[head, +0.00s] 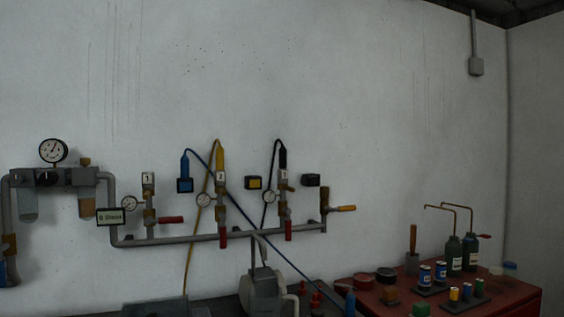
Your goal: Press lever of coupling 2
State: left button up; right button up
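Coupling 2 (221,178), marked with a white "2" label, is the middle of three couplings on the wall pipe. A yellow connector (219,156) sits upright at its top, with a yellow hose running from it. A small round gauge (204,200) is at its left. A red handle (223,239) hangs straight down below it. The coupling's own small lever is too small and dark to tell apart. Neither of my grippers shows in the head view.
Coupling 1 (148,180) has no hose and its red handle (171,219) points right. Coupling 3 (284,182) has a black hose. A blue hose (264,253) crosses diagonally. A red bench (514,292) with bottles and cans stands at the lower right.

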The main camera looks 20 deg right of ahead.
aim_at(223, 245)
jog(key=i+j+u, duration=0.1)
jog(key=i+u, duration=0.35)
jog(key=i, duration=0.6)
